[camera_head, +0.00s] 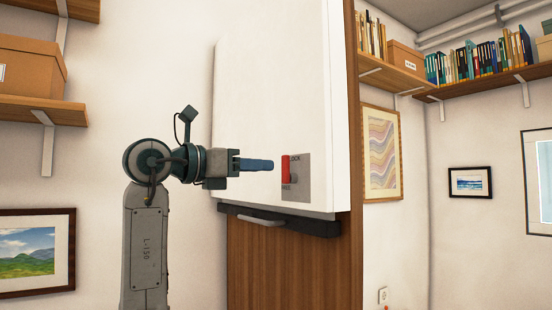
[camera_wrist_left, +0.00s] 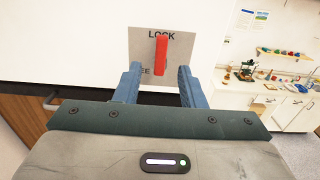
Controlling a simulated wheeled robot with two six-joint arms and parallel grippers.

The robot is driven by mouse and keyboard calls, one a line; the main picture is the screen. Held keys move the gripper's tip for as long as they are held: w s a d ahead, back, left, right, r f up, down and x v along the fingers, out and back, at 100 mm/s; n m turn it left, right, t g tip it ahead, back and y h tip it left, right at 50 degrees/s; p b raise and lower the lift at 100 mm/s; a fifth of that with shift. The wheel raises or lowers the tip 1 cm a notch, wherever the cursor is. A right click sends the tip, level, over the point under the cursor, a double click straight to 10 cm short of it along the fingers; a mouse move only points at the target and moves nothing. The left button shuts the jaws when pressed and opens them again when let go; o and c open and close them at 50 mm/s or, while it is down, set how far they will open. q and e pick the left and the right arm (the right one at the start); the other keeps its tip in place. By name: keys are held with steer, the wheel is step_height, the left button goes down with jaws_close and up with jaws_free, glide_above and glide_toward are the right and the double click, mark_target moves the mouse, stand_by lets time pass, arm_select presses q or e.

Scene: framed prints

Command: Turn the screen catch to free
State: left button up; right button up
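The screen catch is a red upright handle (camera_head: 286,170) on a grey plate (camera_head: 303,178) marked LOCK at the top and FREE at the lower left. It is mounted low on the white screen panel (camera_head: 275,90). In the left wrist view the red handle (camera_wrist_left: 161,54) stands vertical, pointing toward LOCK. My left gripper (camera_head: 272,165) reaches in from the left in the head view. Its two blue fingers are apart in the wrist view (camera_wrist_left: 157,85), with the red handle ahead between them; whether they touch it I cannot tell. My right gripper is not in view.
A dark rail with a grey handle (camera_head: 262,218) runs under the panel, over a wooden board (camera_head: 290,260). Wooden shelves (camera_head: 400,75) with books and boxes are on the walls. A white counter (camera_wrist_left: 262,105) with small objects shows at right in the wrist view.

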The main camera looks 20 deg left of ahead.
mark_target(283, 167)
arm_select(q)
steer(key=p+x, duration=0.1)
steer(key=x, duration=0.3)
steer(key=shift+d+r+p, duration=0.15)
steer(key=shift+d+p, duration=0.05)
steer(key=shift+p, duration=0.15)
steer(key=shift+w+d, duration=0.25)
steer(key=shift+w, duration=0.2)
jaws_close()
